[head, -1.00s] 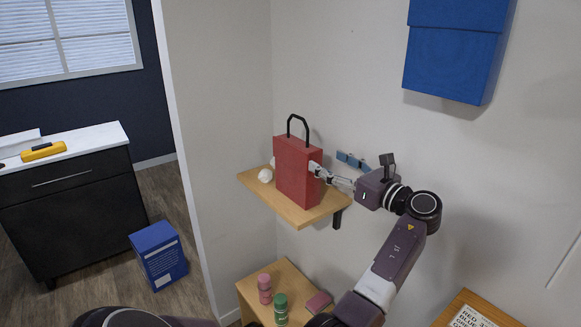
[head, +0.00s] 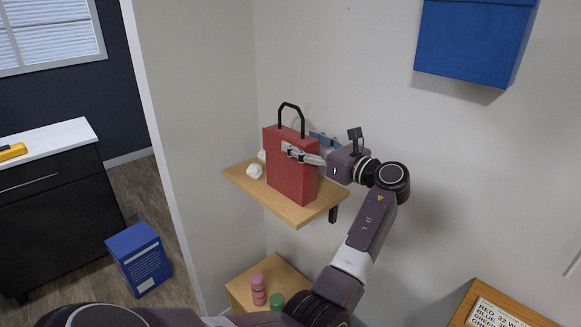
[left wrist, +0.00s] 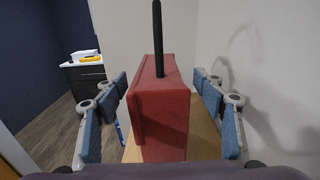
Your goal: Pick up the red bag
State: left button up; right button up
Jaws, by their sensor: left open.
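The red bag (head: 292,178) is a box-like bag with a black handle (head: 291,106) on top. It stands upright on the wooden wall shelf (head: 300,214). My left gripper (head: 303,154) is at the upper part of the bag, with one finger across its front face; the other finger is mostly hidden behind the bag. In the left wrist view the bag (left wrist: 163,120) stands between the two open blue-padded fingers (left wrist: 160,80), with a visible gap on each side. My right gripper is not in view.
White crumpled balls (head: 255,171) lie on the shelf left of the bag. A blue wall box (head: 470,42) hangs at the upper right. Below are a small wooden table (head: 240,290) with bottles and a blue box (head: 138,260) on the floor.

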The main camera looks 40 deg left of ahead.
aim_at(291, 137)
pick_arm(q)
jog(key=a+b, duration=0.1)
jog(key=a, duration=0.1)
jog(key=a+b, duration=0.2)
jog(key=shift+w+f, duration=0.2)
jog(key=shift+f, duration=0.2)
jog(key=shift+a+r+b, duration=0.1)
jog(key=shift+a+b, duration=0.2)
jog(key=shift+b, duration=0.05)
jog(key=shift+a+r, duration=0.1)
jog(key=shift+a, duration=0.1)
grip_shut()
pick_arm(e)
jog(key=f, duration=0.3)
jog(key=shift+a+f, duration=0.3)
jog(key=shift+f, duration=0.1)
